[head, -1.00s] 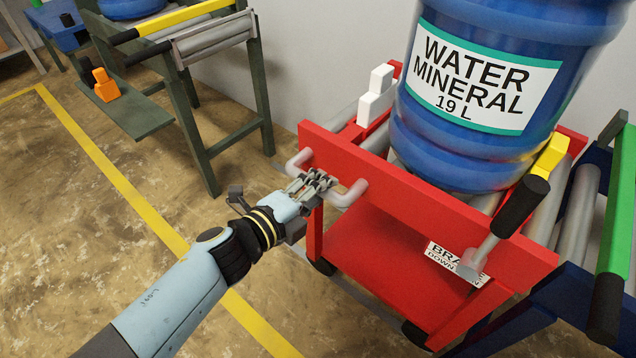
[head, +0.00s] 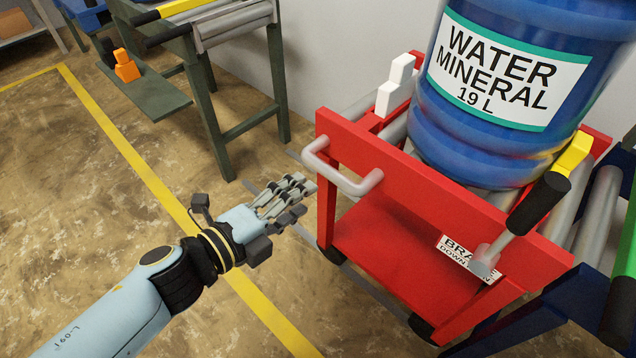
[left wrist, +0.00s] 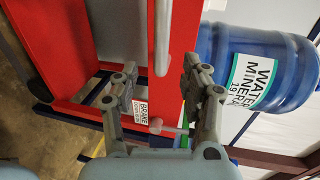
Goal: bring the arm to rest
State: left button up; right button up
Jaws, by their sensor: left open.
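My left gripper (head: 285,197) is open and empty, in front of the red cart (head: 400,232) and to the left of its grey handle (head: 343,172). A gap of floor shows between the fingertips and the handle. In the left wrist view both fingers (left wrist: 160,80) stand apart, with the red cart and the handle (left wrist: 162,35) beyond them. A blue water jug (head: 500,130) stands upright on the cart's rollers; it also shows in the left wrist view (left wrist: 285,60). My right gripper does not show.
A black-gripped brake lever (head: 538,203) rises at the cart's front right, above a brake label (head: 466,258). A dark green roller stand (head: 205,95) is at the back left. A blue and green frame stands at the right. The floor at left is clear, with a yellow line (head: 130,150).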

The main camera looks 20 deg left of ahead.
pick_arm(q)
jog(key=shift+v, duration=1.1)
jog(key=s+a+f+n+g+y+p, duration=0.25)
jog(key=s+a+f+n, duration=0.3)
jog(key=s+f, duration=0.4)
jog(key=s+a+f+n+g+y+p, duration=0.25)
jog(key=s+a+f+n+g, duration=0.3)
jog(key=f, duration=0.65)
jog(key=s+a+f+n+g+y, duration=0.1)
jog(key=s+f+n+g, duration=0.2)
jog(key=s, duration=0.8)
jog(key=s+a+f+n+g+y, duration=0.1)
jog(key=s+f+n+g, duration=0.2)
jog(key=s+f+n, duration=0.2)
jog(key=s+n, duration=0.3)
jog(key=s, duration=0.4)
jog(key=shift+a+b, duration=0.2)
jog(key=shift+b, duration=0.15)
